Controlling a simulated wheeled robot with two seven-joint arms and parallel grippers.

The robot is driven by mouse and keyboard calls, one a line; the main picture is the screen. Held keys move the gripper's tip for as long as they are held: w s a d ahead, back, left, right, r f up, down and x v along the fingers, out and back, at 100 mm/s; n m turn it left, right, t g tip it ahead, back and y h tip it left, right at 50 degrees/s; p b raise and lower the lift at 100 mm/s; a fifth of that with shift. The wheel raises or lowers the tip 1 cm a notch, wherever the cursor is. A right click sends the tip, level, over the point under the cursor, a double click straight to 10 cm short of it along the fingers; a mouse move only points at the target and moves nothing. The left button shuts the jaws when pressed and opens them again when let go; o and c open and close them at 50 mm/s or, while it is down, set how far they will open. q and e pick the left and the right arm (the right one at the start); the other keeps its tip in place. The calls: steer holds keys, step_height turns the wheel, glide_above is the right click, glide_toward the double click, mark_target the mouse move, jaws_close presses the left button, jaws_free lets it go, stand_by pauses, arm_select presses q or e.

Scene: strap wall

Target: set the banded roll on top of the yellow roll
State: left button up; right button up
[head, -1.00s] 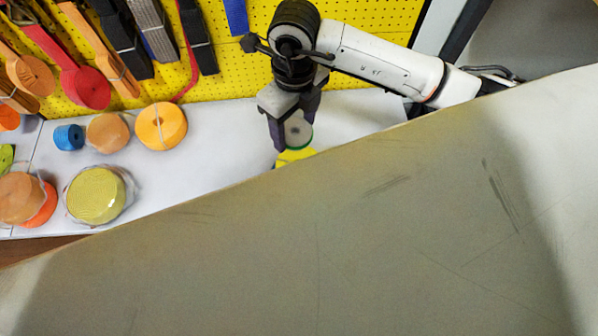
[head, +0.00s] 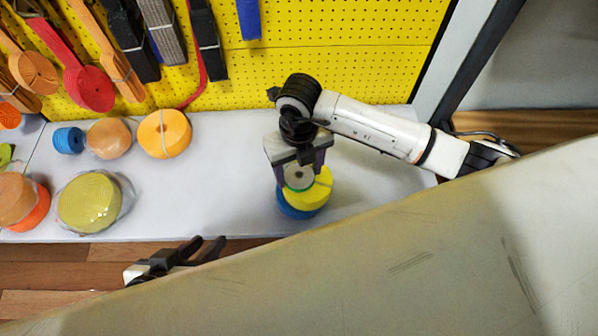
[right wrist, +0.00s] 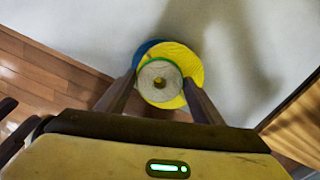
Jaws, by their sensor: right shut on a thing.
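The banded roll (head: 298,180) is pale grey with a green edge and a dark centre hole. My right gripper (head: 297,178) is shut on it, with a finger on either side. The yellow roll (head: 322,192) lies on a blue roll (head: 290,208) on the white shelf. In the head view the banded roll overlaps the yellow roll's left part. In the right wrist view the banded roll (right wrist: 158,85) covers much of the yellow roll (right wrist: 182,56); I cannot tell if they touch. My left gripper (head: 208,246) is open and empty near the shelf's front edge.
A large beige panel (head: 400,260) covers the lower foreground. The white shelf (head: 220,200) is clear left of the stack. Orange (head: 164,134), blue (head: 68,140) and wrapped yellow-green (head: 89,202) rolls stand further left. Straps hang on the yellow pegboard (head: 330,60) behind.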

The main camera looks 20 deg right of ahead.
steer(key=shift+f, duration=0.15)
steer(key=shift+o, duration=1.3)
steer(key=shift+f, duration=0.1)
steer(key=o, duration=0.4)
